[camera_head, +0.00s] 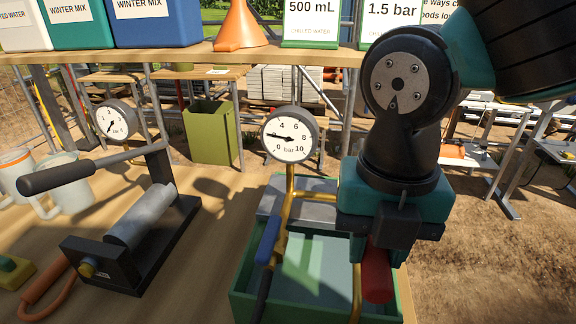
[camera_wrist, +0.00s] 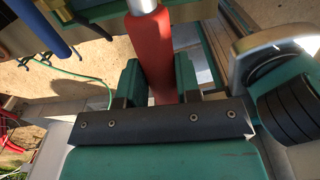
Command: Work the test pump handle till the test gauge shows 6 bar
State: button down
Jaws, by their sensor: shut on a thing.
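The red handle grip (camera_head: 377,272) shows below my gripper (camera_head: 372,240) at the right side of a green trough (camera_head: 247,290). In the wrist view the red grip (camera_wrist: 150,45) runs between the two green fingers of my gripper (camera_wrist: 157,80), which are shut on it. A pale rod continues from its far end. A round gauge (camera_head: 291,137) marked bar, with numbers up to 10, stands on a brass pipe above the trough. Its needle points left, at about 2, below the 4 mark. My gripper and wrist hide part of the trough and handle.
A hand pump with a grey cylinder (camera_head: 140,215) and black lever (camera_head: 70,175) stands left. A smaller gauge (camera_head: 115,120) is behind it. A blue-gripped lever (camera_head: 268,240) is at the trough's left. A shelf (camera_head: 190,52) with containers, an orange funnel (camera_head: 238,25) and cards crosses behind.

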jog(key=f+t+b, duration=0.1)
jog(key=f, duration=0.1)
jog(key=f+t+b, duration=0.1)
jog(key=f+b, duration=0.1)
jog(key=f, duration=0.1)
jog(key=f+t+b, duration=0.1)
jog(key=f+b, duration=0.1)
jog(key=f, duration=0.1)
jog(key=shift+w+f+h, duration=0.25)
jog(key=shift+h, duration=0.05)
jog(key=shift+w+t, duration=0.15)
jog(key=shift+t, duration=0.15)
jog(key=shift+d+r, duration=0.1)
jog(key=shift+r, duration=0.1)
